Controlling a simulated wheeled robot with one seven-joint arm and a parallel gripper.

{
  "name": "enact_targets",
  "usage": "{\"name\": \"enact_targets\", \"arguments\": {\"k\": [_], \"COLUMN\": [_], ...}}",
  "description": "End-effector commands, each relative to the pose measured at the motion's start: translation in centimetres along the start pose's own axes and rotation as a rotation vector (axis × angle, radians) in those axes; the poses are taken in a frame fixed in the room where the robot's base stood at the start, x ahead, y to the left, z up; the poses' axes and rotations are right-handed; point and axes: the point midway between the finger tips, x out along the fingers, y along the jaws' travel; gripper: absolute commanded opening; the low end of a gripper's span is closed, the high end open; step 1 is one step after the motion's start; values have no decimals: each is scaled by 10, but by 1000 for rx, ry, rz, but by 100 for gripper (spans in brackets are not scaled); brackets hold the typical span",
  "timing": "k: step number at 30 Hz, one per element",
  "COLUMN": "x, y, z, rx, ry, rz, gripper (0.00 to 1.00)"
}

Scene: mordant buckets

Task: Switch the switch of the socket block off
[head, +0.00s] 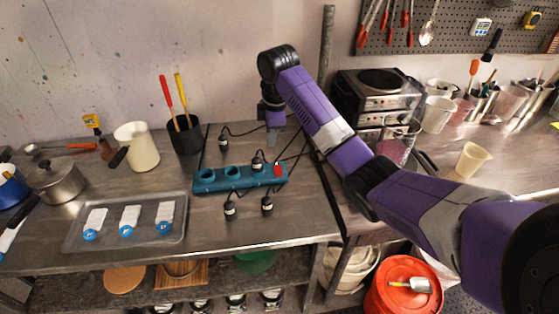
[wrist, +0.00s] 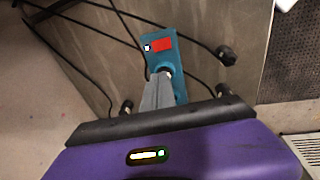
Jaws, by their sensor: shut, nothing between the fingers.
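The teal socket block (head: 215,185) lies on the steel bench, with a black plug (head: 257,164) seated in it and open sockets toward its left. Its red switch (head: 278,170) is at the right end; the wrist view shows this red switch (wrist: 162,44) with a small white square beside it. Which way the switch is tipped I cannot tell. My gripper (head: 271,144) is shut and empty, pointing down and appearing above and behind the switch end. In the wrist view my gripper's fingers (wrist: 160,80) overlap the block and hide part of it; the switch shows just beyond the tips.
Loose black plugs (head: 230,210) and cables lie around the block. A dark cup with red and yellow handles (head: 185,136) stands behind left, a metal tray (head: 180,235) front left. A machine (head: 375,100) stands right. The bench between tray and block is clear.

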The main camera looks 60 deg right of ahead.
Motion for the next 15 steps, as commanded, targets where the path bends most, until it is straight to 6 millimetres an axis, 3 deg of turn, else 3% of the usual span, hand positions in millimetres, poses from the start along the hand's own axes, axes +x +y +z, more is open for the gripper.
{"name": "enact_targets", "arguments": {"k": [1, 5, 15], "x": [-10, -20, -20], "y": [5, 7, 7], "z": [11, 25, 26], "rx": [-8, -19, -21], "ry": [-27, -58, -61], "rz": [-12, -37, -41], "gripper": [0, 0, 0]}}
